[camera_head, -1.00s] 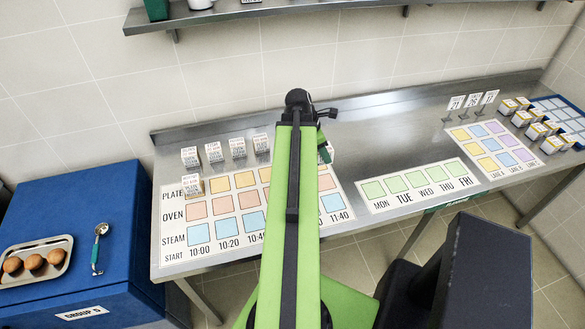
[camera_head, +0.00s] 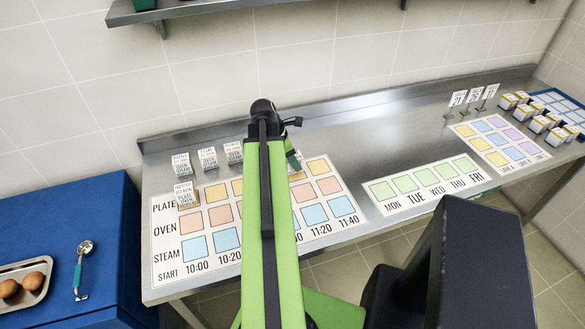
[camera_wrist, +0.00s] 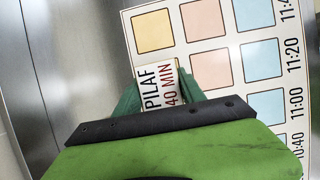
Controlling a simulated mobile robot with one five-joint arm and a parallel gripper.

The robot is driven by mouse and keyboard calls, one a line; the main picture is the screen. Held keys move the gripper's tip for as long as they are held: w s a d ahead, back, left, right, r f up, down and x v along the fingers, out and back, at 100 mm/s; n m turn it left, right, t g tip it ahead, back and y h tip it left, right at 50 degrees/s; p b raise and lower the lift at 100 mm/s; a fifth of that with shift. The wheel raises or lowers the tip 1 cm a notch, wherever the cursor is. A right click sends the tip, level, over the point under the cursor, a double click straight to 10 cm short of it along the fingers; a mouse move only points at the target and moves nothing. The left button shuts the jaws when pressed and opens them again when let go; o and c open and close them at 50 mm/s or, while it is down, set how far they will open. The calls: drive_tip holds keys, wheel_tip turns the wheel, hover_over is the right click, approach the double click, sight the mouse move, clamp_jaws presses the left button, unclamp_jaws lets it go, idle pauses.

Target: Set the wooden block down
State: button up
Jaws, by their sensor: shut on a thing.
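The wooden block (camera_wrist: 158,86), with a white face printed PILAF 40 MIN, is between my gripper's green fingers (camera_wrist: 160,92) in the wrist view. My gripper is shut on it. In that view it overlaps the plate row of the schedule sheet (camera_wrist: 232,35), covering the 11:20 cell beside the bare yellow 11:40 cell. I cannot tell whether the block touches the sheet. In the head view my arm hides most of the block, and a green finger (camera_head: 293,158) shows just right of the arm over the sheet's back edge.
Several printed blocks (camera_head: 208,158) stand behind the sheet, and one (camera_head: 186,195) stands on its plate row at 10:00. A weekday strip (camera_head: 424,184) lies to the right. A blue cabinet (camera_head: 100,215) with an egg tray (camera_head: 22,270) and ladle (camera_head: 82,268) is left.

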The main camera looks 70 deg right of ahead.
wheel_tip(320, 180, down, 3)
drive_tip(key=shift+s+d+r+b, duration=0.1)
drive_tip(key=shift+d+b, duration=0.05)
drive_tip(key=shift+b, duration=0.6)
drive_tip(key=shift+r, duration=0.2)
drive_tip(key=shift+f, duration=0.1)
drive_tip(key=o, duration=1)
drive_tip(key=shift+s+f, duration=0.1)
drive_tip(key=shift+f, duration=0.05)
drive_tip(key=o, duration=0.5)
drive_tip(key=shift+r+p, duration=0.45)
drive_tip(key=p+v, duration=1)
drive_tip(key=v, duration=0.1)
drive_tip(key=shift+r+p, duration=0.2)
drive_tip(key=shift+p, duration=0.1)
